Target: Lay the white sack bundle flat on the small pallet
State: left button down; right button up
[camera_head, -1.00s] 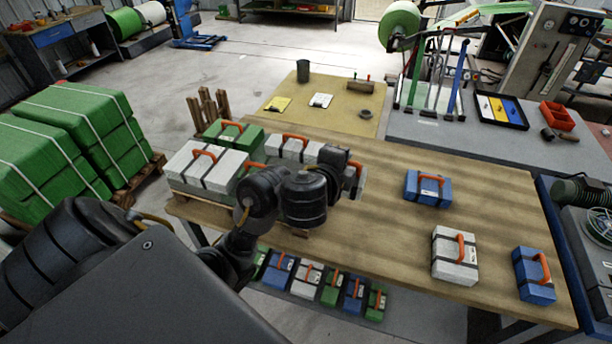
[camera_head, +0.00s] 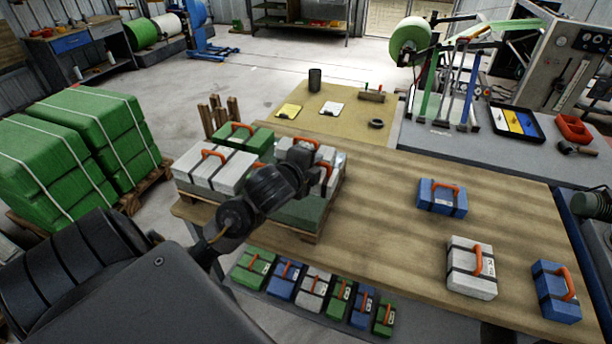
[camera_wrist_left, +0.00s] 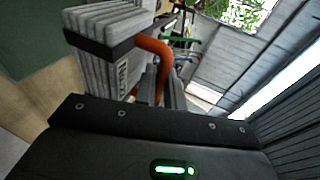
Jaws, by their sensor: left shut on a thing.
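My left gripper (camera_head: 318,166) is over the right part of the small pallet, shut on the orange handle of a white sack bundle (camera_head: 339,160). My right gripper is not in view.
On the pallet are a white bundle (camera_head: 200,172) at left, a green bundle (camera_head: 258,141) behind it, and another white one (camera_head: 292,147) at the back. Blue (camera_head: 436,202) and white (camera_head: 468,280) bundles stand on the table's right. Several bundles lie on a lower surface in front.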

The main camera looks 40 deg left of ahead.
pick_arm(q)
jog(key=shift+a+f, duration=1)
jog(key=shift+f, duration=0.15)
jog(key=shift+a+f+p, duration=0.25)
jog(key=shift+f+p, duration=0.05)
jog(key=shift+f, duration=0.6)
jog(key=shift+a+f+p, duration=0.25)
jog(key=shift+f, duration=0.9)
jog(key=shift+w+d, duration=0.1)
jog(key=shift+f, duration=0.15)
jog(key=c, duration=1.5)
grip_release()
